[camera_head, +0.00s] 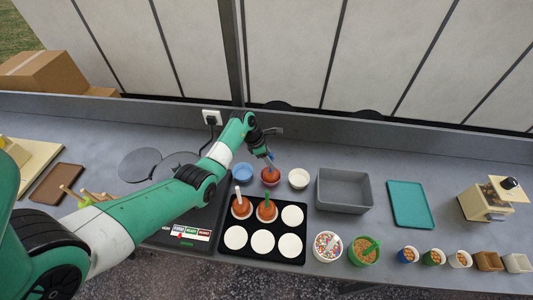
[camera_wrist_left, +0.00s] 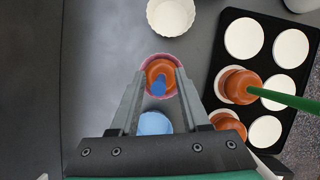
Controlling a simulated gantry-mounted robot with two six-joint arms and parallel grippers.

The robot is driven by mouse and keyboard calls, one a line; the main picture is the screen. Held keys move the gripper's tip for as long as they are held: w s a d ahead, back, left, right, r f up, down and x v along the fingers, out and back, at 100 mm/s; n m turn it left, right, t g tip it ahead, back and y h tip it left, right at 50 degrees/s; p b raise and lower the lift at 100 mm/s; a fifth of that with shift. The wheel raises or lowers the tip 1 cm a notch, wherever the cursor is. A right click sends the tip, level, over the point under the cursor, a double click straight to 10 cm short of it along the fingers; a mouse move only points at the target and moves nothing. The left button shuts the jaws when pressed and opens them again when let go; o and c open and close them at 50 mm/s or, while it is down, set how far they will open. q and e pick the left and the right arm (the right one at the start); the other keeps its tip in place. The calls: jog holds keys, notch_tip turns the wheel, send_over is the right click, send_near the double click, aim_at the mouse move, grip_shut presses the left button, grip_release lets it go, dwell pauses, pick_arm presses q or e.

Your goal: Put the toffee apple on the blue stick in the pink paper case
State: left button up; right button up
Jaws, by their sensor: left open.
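The toffee apple on the blue stick (camera_head: 268,176) sits in the pink paper case (camera_head: 263,182). In the left wrist view the orange-brown apple (camera_wrist_left: 151,71) has the pink rim (camera_wrist_left: 147,63) around it, and its blue stick (camera_wrist_left: 158,86) points up toward the camera. My left gripper (camera_head: 267,157) is directly above the case. In the wrist view its two fingers (camera_wrist_left: 160,76) are open, one on each side of the apple and stick, with a gap visible. My right gripper is in neither view.
A blue paper case (camera_head: 242,172) and a white one (camera_head: 298,178) flank the pink case. A black tray (camera_head: 262,247) in front holds white discs and apples on white and green sticks. A grey bin (camera_head: 344,190) and teal tray (camera_head: 411,204) stand to the right.

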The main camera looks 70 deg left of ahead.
pick_arm(q)
jog(key=p+v, duration=0.3)
jog(key=v, duration=0.8)
jog(key=shift+r, duration=0.3)
jog(key=shift+s, duration=0.1)
